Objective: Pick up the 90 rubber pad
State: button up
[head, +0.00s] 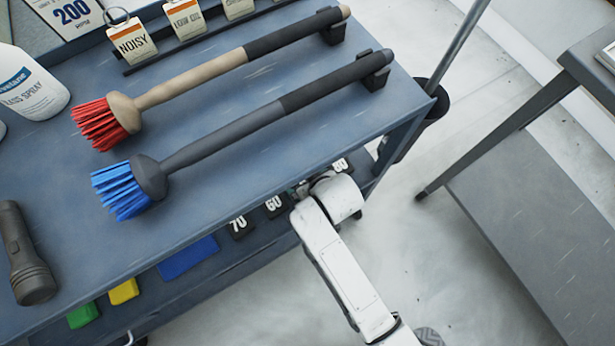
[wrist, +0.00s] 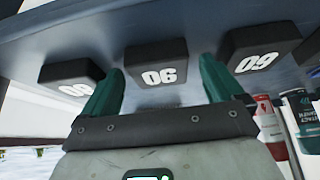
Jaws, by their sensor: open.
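The 90 rubber pad is a black block with white digits. In the wrist view the 90 pad (wrist: 157,64) is upside down, in the middle of a row on the blue-grey shelf. My gripper (wrist: 157,84) is open, with its two green fingers pointing at this pad, one towards each side of it. The gap between the fingers looks empty; I cannot tell whether the fingertips touch the pad. In the head view my arm and the upper shelf hide the 90 pad and most of my gripper.
Beside the 90 pad are the 80 pad (wrist: 70,74) and 60 pad (wrist: 262,50). The 70 pad (head: 238,228) is farther along the row. Above is the upper shelf (head: 262,178) with a blue brush (head: 125,190) and red brush (head: 107,118). Bottles (wrist: 298,115) show at right in the wrist view.

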jog(key=shift+c, duration=0.4)
jog(key=c, duration=1.1)
jog(key=shift+r, duration=0.15)
